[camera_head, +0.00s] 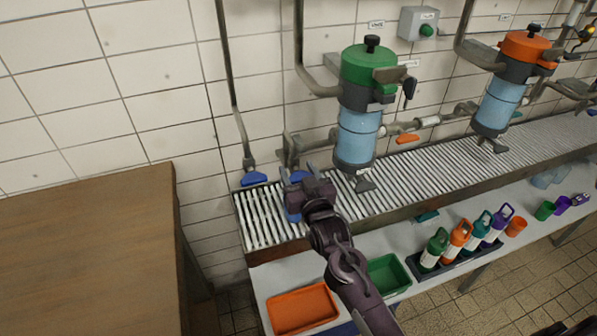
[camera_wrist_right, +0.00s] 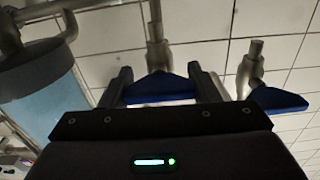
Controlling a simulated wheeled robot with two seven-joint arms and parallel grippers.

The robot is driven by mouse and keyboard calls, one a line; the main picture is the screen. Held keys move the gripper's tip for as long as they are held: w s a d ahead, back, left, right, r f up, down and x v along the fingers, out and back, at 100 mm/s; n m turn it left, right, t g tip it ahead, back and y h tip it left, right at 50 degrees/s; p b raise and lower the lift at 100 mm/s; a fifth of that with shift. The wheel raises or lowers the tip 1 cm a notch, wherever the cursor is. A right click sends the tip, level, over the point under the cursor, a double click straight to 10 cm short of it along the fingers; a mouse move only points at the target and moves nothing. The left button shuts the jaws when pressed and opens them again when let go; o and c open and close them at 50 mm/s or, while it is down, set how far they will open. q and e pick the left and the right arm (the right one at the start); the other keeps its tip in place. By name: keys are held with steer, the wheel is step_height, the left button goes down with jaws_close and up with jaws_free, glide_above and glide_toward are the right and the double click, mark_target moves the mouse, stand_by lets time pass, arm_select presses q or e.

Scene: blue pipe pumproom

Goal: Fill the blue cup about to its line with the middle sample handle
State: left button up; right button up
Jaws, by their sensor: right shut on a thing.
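My right gripper (camera_head: 297,178) is at the pipe end above the left part of the slatted grating. Its fingers are closed on a blue sample handle (camera_wrist_right: 160,88), one finger at each side in the wrist view. The handle also shows partly in the head view (camera_head: 299,175). A second blue handle (camera_head: 253,178) hangs to the left, free; it also shows at the right of the wrist view (camera_wrist_right: 280,99). Something blue, apparently the blue cup (camera_head: 292,214), stands below my gripper, mostly hidden by it. Its line and water level cannot be seen. My left gripper is not in view.
A green-topped filter (camera_head: 368,65) stands right of my gripper, an orange-topped one (camera_head: 526,46) beyond. On the lower shelf are an orange tray (camera_head: 302,308), a green tray (camera_head: 398,268) and several bottles (camera_head: 461,234). A brown wooden surface (camera_head: 80,250) fills the left.

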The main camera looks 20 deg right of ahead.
steer(key=o, duration=1)
steer(key=shift+s+f, duration=0.15)
steer(key=shift+s, duration=0.25)
steer(key=s+b, duration=0.1)
steer(key=s, duration=0.6)
steer(key=shift+d, duration=0.1)
